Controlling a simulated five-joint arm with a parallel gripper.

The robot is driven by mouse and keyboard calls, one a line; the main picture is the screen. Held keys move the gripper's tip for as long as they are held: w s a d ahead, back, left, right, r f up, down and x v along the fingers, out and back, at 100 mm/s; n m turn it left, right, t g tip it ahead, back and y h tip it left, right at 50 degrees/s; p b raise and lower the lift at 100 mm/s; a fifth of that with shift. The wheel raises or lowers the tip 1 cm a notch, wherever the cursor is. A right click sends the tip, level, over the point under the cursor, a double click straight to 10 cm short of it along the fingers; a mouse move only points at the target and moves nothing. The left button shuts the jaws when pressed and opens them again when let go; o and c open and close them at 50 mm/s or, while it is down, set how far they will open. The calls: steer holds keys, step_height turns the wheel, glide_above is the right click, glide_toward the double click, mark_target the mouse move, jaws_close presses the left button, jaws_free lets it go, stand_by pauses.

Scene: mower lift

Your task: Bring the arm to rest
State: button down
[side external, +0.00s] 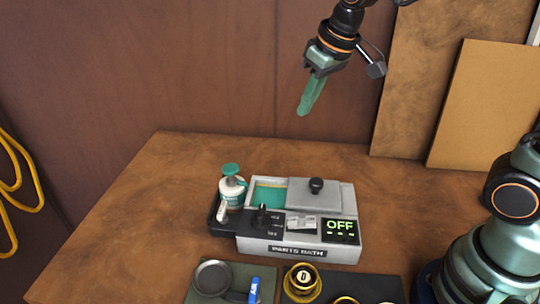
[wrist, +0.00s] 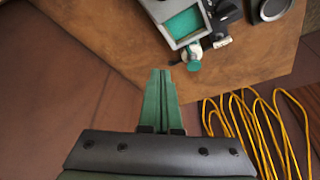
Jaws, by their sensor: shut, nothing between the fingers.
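My gripper (side external: 309,98) hangs high above the back edge of the wooden bench (side external: 150,180) in the side external view, its green fingers pointing down. The fingers are shut with nothing between them. In the wrist view my gripper (wrist: 161,75) shows as two green fingers pressed together. It is clear of everything on the bench. Part of my arm runs out of the top of the side external view.
A grey parts bath (side external: 300,250) reading OFF stands on the bench, with a green-topped pump bottle (side external: 231,190) at its left. A tray with a round dish (side external: 211,278) and a mat with a brass part (side external: 302,281) lie in front. Yellow hose (side external: 10,190) hangs left.

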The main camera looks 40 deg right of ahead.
steer(key=s+d+f+m+t, duration=0.1)
steer(key=s+d, duration=0.4)
steer(key=s, duration=0.5)
steer(key=shift+s+d+h, duration=0.2)
steer(key=shift+d+h, duration=0.05)
steer(key=shift+h, duration=0.05)
steer(key=w+a+n+g, duration=0.1)
steer(key=w+a, duration=0.5)
steer(key=w, duration=0.3)
steer(key=w+a+n+g, duration=0.1)
steer(key=w+a, duration=0.5)
steer(key=w, duration=0.3)
steer(key=shift+n+g+y, duration=0.4)
steer(key=shift+g, duration=0.2)
steer(key=shift+w+a+f, duration=0.65)
steer(key=shift+a+f, duration=0.25)
steer(key=shift+f, duration=1.15)
steer(key=shift+w+a+f, duration=0.6)
steer(key=shift+a+f, duration=0.25)
steer(key=shift+f, duration=1.15)
steer(key=shift+w+a+f, duration=0.65)
steer(key=shift+a+f, duration=0.25)
steer(key=shift+f, duration=1.15)
